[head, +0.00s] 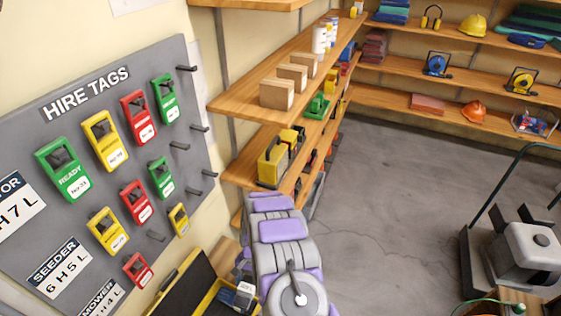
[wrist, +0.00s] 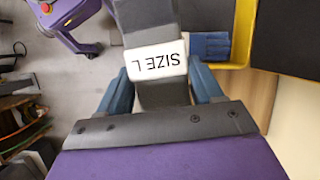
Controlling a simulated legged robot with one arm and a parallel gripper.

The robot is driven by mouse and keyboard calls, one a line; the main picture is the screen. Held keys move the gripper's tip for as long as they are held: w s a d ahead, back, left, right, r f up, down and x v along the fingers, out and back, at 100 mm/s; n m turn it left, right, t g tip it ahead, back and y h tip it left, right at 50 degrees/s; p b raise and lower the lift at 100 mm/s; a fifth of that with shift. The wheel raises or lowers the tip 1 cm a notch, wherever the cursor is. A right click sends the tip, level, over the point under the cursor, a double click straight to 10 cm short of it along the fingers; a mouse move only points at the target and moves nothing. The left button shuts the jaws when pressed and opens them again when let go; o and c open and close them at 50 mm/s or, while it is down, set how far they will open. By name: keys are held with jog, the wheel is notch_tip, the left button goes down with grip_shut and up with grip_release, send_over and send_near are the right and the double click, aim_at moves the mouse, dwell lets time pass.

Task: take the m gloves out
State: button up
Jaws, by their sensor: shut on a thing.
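My gripper (wrist: 158,78) is shut on a dark grey glove bundle (wrist: 158,95) with a white band that reads "SIZE L" upside down in the wrist view. One finger is on each side of the bundle. A yellow-rimmed case (wrist: 240,38) with a dark interior is just beyond it to the right, and a folded blue thing (wrist: 209,46) lies inside. In the head view the open yellow and black case (head: 185,292) is at the bottom, left of my arm. No label reading M is legible in either view.
A grey board of hire tags (head: 115,165) hangs on the left wall. Wooden shelves (head: 240,100) with boxes and tools run along the wall ahead. A grey machine (head: 525,250) stands at the right. The grey floor (head: 385,210) between is open.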

jog(key=w+d+r+n, duration=0.1)
jog(key=w+d+r, duration=0.2)
jog(key=d+r, duration=0.9)
jog(key=w+d+r+n+h, duration=0.1)
jog(key=w+d+r+n, duration=0.1)
jog(key=d+r, duration=1.1)
notch_tip(320, 180, up, 6)
jog(key=shift+w+d+f+n, duration=0.15)
jog(key=shift+w+n, duration=0.15)
jog(key=shift+w, duration=0.55)
